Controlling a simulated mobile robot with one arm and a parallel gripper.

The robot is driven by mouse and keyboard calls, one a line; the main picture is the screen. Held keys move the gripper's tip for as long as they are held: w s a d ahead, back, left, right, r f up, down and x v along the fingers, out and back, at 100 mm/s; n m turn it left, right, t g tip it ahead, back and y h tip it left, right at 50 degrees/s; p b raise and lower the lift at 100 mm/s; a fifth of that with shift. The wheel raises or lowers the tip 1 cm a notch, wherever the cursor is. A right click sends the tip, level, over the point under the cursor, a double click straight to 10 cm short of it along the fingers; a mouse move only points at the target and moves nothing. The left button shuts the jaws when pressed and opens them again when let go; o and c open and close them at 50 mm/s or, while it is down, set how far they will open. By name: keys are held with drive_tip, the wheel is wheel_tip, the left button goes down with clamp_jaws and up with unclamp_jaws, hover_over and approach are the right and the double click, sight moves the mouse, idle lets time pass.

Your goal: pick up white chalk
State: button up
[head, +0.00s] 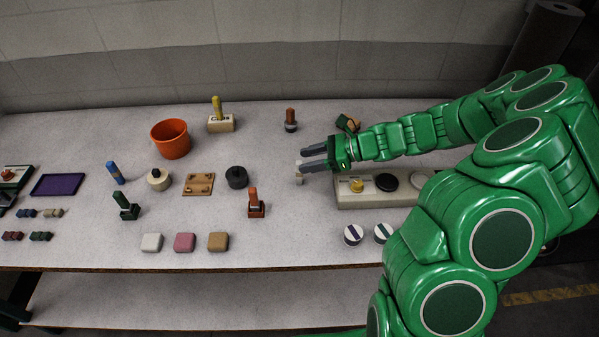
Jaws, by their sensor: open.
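A small pale upright piece (298,178), which looks like the white chalk, stands on the table just in front of my fingertips. It is too small to make out clearly, and part of it may be hidden by the lower finger. My gripper (303,159) reaches in from the right, with its two grey fingers apart and pointing left. I see nothing held between them. Whether the lower finger touches the pale piece, I cannot tell.
A beige box with knobs (350,201) stands right of the fingertips, under my arm. An orange pot (171,139) and a yellow-topped block (221,123) are farther back.

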sight(299, 173)
drive_tip(key=shift+f+x, duration=0.15)
drive_tip(key=shift+x, duration=1.2)
drive_tip(key=shift+f+x, duration=0.2)
drive_tip(key=shift+x, duration=1.1)
drive_tip(key=shift+d, duration=0.2)
clamp_jaws()
